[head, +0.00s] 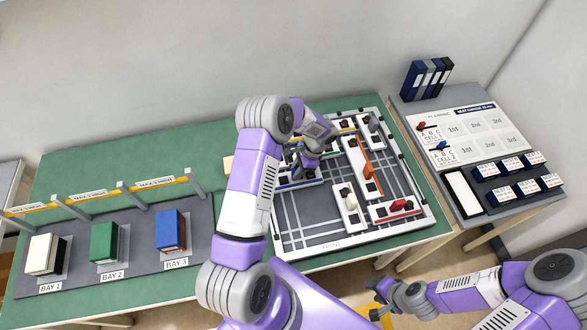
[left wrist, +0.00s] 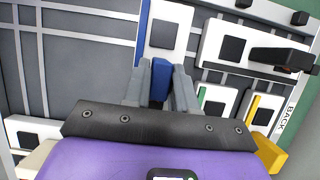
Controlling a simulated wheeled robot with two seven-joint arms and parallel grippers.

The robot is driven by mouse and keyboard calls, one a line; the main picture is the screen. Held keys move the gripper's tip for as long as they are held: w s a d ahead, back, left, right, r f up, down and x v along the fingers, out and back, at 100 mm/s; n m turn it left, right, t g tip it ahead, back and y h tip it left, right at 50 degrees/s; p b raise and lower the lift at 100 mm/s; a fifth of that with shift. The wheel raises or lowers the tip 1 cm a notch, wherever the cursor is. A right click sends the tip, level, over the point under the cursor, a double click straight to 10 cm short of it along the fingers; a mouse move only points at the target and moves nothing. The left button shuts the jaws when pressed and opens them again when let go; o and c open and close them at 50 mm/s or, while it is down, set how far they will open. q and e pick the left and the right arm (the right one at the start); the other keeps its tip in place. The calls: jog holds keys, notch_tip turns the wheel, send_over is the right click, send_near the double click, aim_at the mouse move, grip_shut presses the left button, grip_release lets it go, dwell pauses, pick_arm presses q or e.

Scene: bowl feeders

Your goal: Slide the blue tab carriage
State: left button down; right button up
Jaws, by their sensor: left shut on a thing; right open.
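The blue tab carriage is a white plate with a blue edge stripe, a dark square and an upright blue tab. In the left wrist view the plate (left wrist: 168,30) lies ahead of my left gripper (left wrist: 160,88), whose grey fingers are shut on the blue tab (left wrist: 160,72). In the head view the carriage (head: 297,183) shows at the left part of the white-framed track board (head: 330,250), partly hidden by my left gripper (head: 308,163) and arm. My right gripper (head: 376,298) is open and empty, low in front of the table, clear of the board.
Bays with coloured blocks (head: 104,241) stand left. A planning board (head: 465,130) stands right.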

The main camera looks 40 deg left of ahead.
aim_at(304, 177)
pick_arm(q)
jog(key=shift+s+a, duration=0.1)
jog(key=shift+a, duration=0.05)
jog(key=c, duration=1)
grip_release()
jog(key=shift+s, duration=0.1)
jog(key=shift+r, duration=0.1)
jog(key=shift+w+r, duration=0.25)
jog(key=shift+r, duration=0.05)
jog(key=v, duration=0.6)
jog(key=shift+d+r, duration=0.25)
jog(key=shift+r, duration=0.1)
